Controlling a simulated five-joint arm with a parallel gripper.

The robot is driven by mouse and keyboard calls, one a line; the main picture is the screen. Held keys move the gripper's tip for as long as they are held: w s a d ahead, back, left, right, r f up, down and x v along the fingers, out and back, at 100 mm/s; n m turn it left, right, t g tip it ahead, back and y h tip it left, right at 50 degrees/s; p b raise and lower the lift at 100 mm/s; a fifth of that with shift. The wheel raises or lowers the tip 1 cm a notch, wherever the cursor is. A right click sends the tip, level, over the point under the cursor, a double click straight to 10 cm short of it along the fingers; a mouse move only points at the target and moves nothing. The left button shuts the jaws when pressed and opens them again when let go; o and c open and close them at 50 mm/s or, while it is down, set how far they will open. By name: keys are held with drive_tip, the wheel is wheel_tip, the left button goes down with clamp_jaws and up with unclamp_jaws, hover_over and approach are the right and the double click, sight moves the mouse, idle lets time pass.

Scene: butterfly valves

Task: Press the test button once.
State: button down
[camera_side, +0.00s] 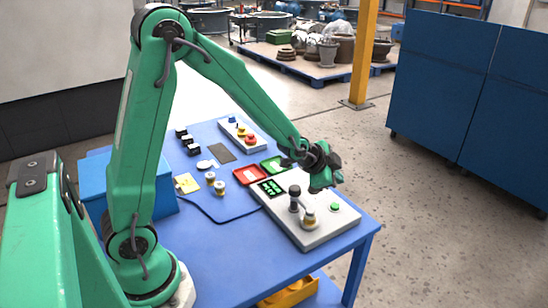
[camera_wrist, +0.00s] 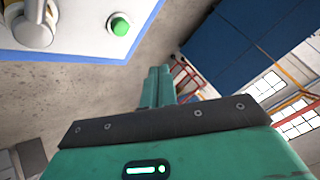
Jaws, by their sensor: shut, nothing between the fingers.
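The test button is most likely the round green button (camera_side: 335,207) on the right part of a light grey panel (camera_side: 298,234) on the blue table; no label is readable. The button also shows at the top of the wrist view (camera_wrist: 120,25), standing up from the panel corner. My gripper (camera_side: 326,184) is shut and empty. In the side view it appears above the panel's far right part, near the green button. In the wrist view my gripper (camera_wrist: 158,85) points past the panel's edge, and the button lies to its upper left. The exact gap between them cannot be told.
A button box (camera_side: 243,134) stands at the back. A cable crosses the table to the panel.

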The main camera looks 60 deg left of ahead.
sight(335, 204)
drive_tip(key=shift+f, duration=3.1)
drive_tip(key=shift+a+f, duration=0.1)
drive_tip(key=shift+f, duration=0.6)
idle(0.4)
drive_tip(key=shift+s+a+f, duration=0.1)
drive_tip(key=shift+s+f, duration=0.1)
drive_tip(key=shift+f, duration=0.45)
idle(0.9)
drive_tip(key=shift+r, duration=1)
drive_tip(key=shift+r, duration=0.1)
drive_tip(key=shift+w+r, duration=0.1)
drive_tip(key=shift+r, duration=2.4)
